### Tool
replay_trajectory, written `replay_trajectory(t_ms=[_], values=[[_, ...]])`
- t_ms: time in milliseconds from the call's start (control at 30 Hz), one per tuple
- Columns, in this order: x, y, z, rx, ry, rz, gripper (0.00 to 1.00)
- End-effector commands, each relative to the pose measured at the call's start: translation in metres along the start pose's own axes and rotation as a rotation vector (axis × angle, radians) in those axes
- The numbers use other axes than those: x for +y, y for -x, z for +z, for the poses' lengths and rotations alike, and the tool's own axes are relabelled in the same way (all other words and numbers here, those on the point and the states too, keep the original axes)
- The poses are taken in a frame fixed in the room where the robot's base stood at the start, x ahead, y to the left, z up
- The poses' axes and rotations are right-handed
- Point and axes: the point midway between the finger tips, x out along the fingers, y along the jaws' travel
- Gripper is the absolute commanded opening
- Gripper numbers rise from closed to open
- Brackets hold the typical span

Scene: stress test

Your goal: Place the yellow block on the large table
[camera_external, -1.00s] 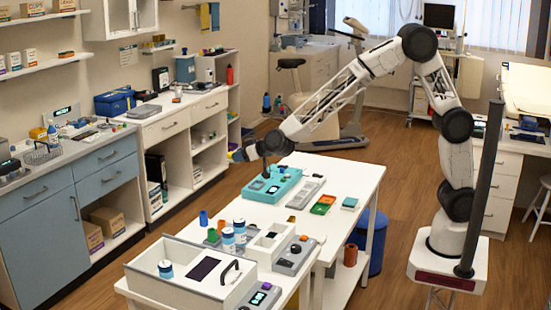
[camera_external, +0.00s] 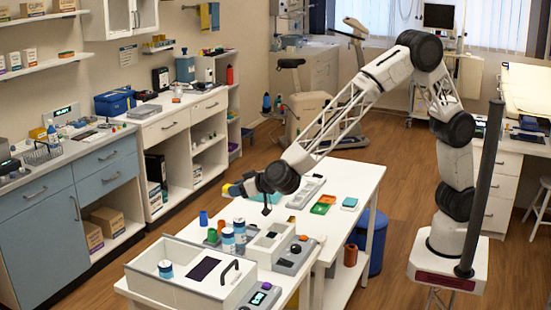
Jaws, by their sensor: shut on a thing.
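My gripper (camera_external: 236,188) is at the left edge of the white table (camera_external: 345,173), low over its far-left side. A small yellow block (camera_external: 227,189) shows at the gripper's end, and the gripper appears shut on it. The fingers are tiny and dark here, so the grip itself is hard to make out. Whether the block touches anything below cannot be told. My wrist hides part of the tabletop.
A grey tray (camera_external: 308,188), green and orange trays (camera_external: 323,205) and a teal piece (camera_external: 349,203) lie on the table. Cups and cans (camera_external: 228,240) and a white box (camera_external: 190,275) stand in front. The table's far right is clear.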

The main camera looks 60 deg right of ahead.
Motion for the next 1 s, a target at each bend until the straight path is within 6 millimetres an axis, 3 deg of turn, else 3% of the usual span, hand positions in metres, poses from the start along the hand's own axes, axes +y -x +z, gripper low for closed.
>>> replay_trajectory(t_ms=[100,500,1000], values=[[-0.027,0.017,0.011,0.0,-0.002,0.001,0.15],[-0.105,0.078,0.054,0.0,-0.006,0.017,0.15],[-0.183,0.165,0.114,0.0,-0.015,0.034,0.15]])
